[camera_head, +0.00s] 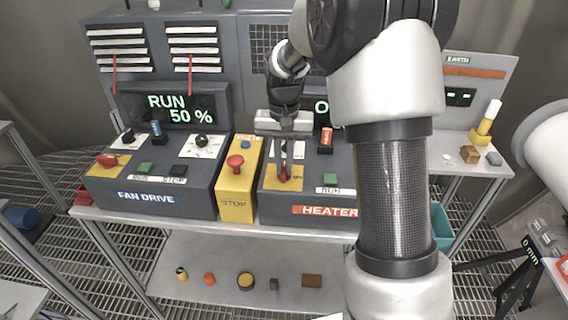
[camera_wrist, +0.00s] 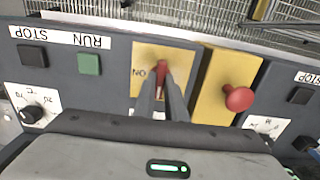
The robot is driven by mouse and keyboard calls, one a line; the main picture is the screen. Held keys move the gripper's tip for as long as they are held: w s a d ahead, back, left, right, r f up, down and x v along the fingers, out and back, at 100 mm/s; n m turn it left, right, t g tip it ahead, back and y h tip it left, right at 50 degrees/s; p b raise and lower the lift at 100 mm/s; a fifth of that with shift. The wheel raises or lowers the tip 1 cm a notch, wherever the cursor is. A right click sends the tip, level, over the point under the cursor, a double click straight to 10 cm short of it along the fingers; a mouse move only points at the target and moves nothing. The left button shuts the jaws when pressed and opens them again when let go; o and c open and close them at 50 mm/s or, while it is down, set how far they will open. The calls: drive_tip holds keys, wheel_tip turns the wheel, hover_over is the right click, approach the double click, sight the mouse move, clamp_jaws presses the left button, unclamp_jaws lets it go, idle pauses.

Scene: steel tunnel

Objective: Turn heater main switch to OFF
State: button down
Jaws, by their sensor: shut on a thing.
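The heater panel is a dark box with an orange HEATER label (camera_head: 326,210) on its front. Its main switch is a red handle (camera_head: 284,174) on a yellow plate (camera_head: 295,183). My gripper (camera_head: 284,160) reaches down onto the handle from above. In the wrist view the two fingers of my gripper (camera_wrist: 163,92) are shut on the red handle (camera_wrist: 161,72). The plate (camera_wrist: 143,58) shows the word ON at the left in that view. The fingers hide part of the handle and the plate. The heater display is mostly hidden behind my arm.
A yellow STOP box with a red mushroom button (camera_head: 235,161) stands just left of the heater panel; it is close in the wrist view (camera_wrist: 239,97). The fan drive panel (camera_head: 146,198) is further left, its display reading RUN 50 %. A green button (camera_head: 330,180) sits right of the switch.

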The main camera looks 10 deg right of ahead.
sight(284, 168)
idle(0.4)
drive_tip(key=c, duration=1.8)
unclamp_jaws()
wheel_tip(284, 168, up, 18)
drive_tip(key=shift+f, duration=0.2)
drive_tip(key=s+r+n+t, duration=0.2)
drive_tip(key=s+r+t, duration=0.15)
drive_tip(key=s, duration=0.95)
drive_tip(key=s+f+n+t, duration=0.1)
drive_tip(key=s+f, duration=0.4)
drive_tip(key=s, duration=0.7)
drive_tip(key=shift+f+n+t, duration=0.2)
drive_tip(key=shift+n+t, duration=0.1)
drive_tip(key=shift+t, duration=0.25)
